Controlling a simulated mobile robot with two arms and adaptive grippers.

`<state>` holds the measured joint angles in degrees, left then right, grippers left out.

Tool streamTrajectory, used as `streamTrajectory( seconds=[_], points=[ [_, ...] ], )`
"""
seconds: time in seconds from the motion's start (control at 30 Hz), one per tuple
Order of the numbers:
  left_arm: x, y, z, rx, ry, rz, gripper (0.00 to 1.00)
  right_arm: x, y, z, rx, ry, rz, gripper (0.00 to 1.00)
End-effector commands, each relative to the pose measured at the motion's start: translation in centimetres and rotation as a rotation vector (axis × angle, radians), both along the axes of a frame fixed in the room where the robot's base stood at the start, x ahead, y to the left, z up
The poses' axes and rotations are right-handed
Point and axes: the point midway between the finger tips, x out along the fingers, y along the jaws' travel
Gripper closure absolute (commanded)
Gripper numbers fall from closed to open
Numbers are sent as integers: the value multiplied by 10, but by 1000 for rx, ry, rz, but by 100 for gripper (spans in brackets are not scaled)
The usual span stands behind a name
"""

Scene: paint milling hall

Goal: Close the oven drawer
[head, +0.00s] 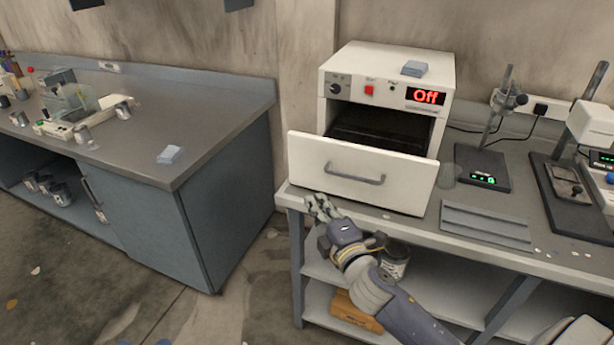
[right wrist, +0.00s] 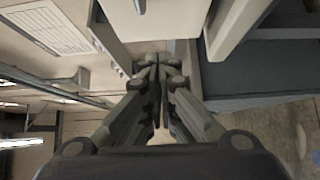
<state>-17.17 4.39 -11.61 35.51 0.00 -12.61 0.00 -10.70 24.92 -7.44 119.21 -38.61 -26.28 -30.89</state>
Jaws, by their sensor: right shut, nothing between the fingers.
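The oven (head: 392,100) is a white box on the right bench, with a display reading "Off". Its drawer (head: 310,160) is pulled out toward me, and the dark inside shows behind the white front. A grey bar handle (head: 355,174) is on the drawer front. My right gripper (head: 318,203) is shut and empty, in front of the bench edge, below and left of the handle. In the right wrist view my right gripper's fingers (right wrist: 156,65) are together, pointing toward pale surfaces. I cannot tell whether they touch the drawer. My left gripper is not in view.
The bench (head: 420,225) carries a grey plate (head: 487,225), a stand (head: 485,165) and a balance-like device (head: 570,185) right of the oven. Another bench (head: 150,125) stands left, across a floor gap.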

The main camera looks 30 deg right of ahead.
Motion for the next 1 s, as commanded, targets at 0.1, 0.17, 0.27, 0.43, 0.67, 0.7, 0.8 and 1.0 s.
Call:
streamTrajectory(
  seconds=[0.1, 0.17, 0.27, 0.43, 0.67, 0.7, 0.8, 1.0],
  points=[
    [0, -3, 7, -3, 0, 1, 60, 24, -2, 3, 1, -2, -1, 100],
    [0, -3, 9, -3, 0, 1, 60, 37, -3, 3, 2, -2, -1, 100],
    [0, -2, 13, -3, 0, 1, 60, 57, -4, 4, 3, -2, 0, 100],
    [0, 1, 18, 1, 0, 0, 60, 85, -13, 2, -1, 1, -3, 100],
    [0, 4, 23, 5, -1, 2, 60, 101, -33, 0, 2, 2, 0, 100],
    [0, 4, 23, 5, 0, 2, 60, 102, -34, 0, 2, 2, 0, 100],
    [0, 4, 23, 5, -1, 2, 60, 103, -36, -1, 2, 2, 1, 100],
    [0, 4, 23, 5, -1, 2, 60, 103, -36, -1, 3, 2, 1, 100]
  ],
)
